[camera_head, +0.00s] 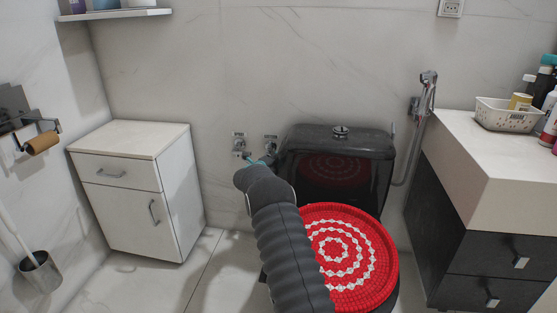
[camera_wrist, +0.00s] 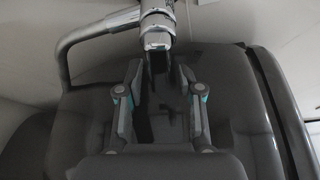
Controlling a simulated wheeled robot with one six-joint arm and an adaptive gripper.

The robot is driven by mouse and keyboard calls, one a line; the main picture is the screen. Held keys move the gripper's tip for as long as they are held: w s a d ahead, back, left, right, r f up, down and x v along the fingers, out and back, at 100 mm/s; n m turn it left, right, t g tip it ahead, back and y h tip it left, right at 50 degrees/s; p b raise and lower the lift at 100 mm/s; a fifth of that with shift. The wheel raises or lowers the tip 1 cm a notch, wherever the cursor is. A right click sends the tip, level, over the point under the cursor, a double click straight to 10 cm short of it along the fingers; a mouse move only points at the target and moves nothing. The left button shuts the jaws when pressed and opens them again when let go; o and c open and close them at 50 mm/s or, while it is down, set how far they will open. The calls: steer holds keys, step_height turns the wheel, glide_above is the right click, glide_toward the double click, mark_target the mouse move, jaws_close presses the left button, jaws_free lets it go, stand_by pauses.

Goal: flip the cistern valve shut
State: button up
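The dark glossy cistern (camera_head: 370,175) stands against the back wall behind the red-covered toilet. Two small chrome wall valves, a left one (camera_head: 238,143) and a right one (camera_head: 271,142), sit just left of it. My gripper (camera_head: 256,160) is in front of them, partly hidden by my arm. In the wrist view a chrome valve (camera_wrist: 156,24) with a curved pipe (camera_wrist: 95,30) is at the top. My gripper (camera_wrist: 160,72) points at it with fingers apart. A dark piece hangs below the valve between the fingers; I cannot tell whether they touch it.
The red and white round lid cover (camera_head: 368,262) is right of my arm. A white cabinet (camera_head: 140,190) stands left, and a counter (camera_head: 490,165) with dark drawers stands right. A hand shower (camera_head: 427,95) hangs right of the cistern. Floor is clear between cabinet and toilet.

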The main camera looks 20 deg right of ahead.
jaws_close()
steer(key=shift+r+n+h+b, duration=0.3)
steer(key=shift+n+b, duration=0.4)
steer(key=shift+b, duration=0.15)
steer(key=shift+d+r+n, duration=0.1)
steer(key=shift+r+n, duration=0.3)
steer(key=shift+n, duration=0.2)
steer(key=shift+o, duration=1.7)
jaws_free()
